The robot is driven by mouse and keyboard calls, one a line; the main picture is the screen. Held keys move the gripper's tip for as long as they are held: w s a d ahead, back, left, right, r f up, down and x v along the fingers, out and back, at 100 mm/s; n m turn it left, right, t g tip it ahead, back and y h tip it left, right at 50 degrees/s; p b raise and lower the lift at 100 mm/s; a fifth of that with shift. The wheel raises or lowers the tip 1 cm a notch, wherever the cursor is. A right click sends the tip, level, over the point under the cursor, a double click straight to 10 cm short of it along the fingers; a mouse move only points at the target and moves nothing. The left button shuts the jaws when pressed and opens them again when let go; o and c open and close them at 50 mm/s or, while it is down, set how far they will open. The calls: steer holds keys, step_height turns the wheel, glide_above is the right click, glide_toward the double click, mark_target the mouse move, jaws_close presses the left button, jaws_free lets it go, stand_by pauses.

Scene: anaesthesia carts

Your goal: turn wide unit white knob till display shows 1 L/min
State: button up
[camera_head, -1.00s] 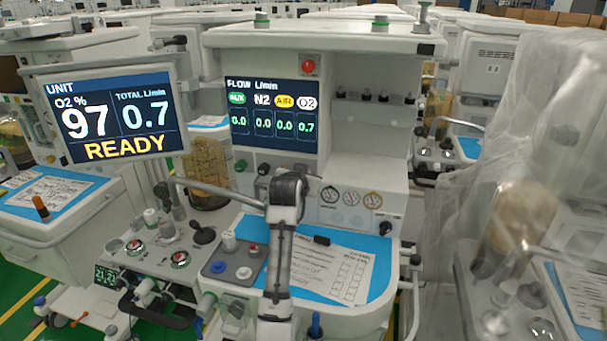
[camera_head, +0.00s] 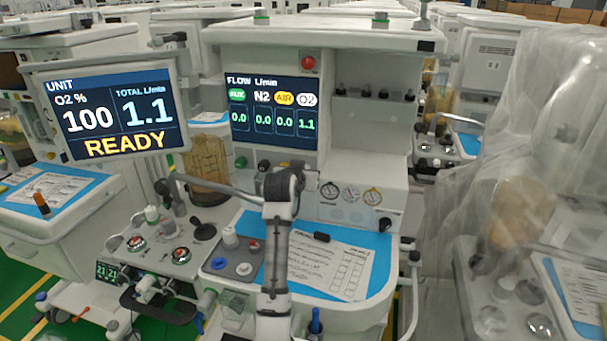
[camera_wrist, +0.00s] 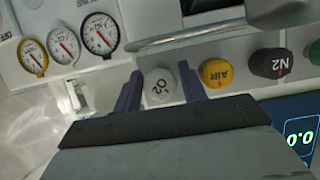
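The white O2 knob (camera_wrist: 160,86) is between my gripper's two fingers (camera_wrist: 160,88) in the wrist view. In the head view my arm hides the knob and fingers. The wide unit's flow display (camera_head: 273,112) reads 0.0 for AUX, N2 and AIR, and 1.1 for O2. The side screen (camera_head: 113,112) reads O2 100 %, total 1.1 L/min, READY.
In the wrist view, the yellow AIR knob (camera_wrist: 216,73) and black N2 knob (camera_wrist: 271,63) sit right of the O2 knob. Round gauges (camera_wrist: 66,44) are at upper left. A rail (camera_wrist: 190,38) runs above the knobs. A paper (camera_head: 328,266) lies on the blue worktop.

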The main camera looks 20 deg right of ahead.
steer(key=b+v, duration=0.4)
steer(key=v, duration=0.9)
steer(key=shift+s+a, duration=0.25)
steer(key=shift+s, duration=0.05)
steer(key=shift+r, duration=0.1)
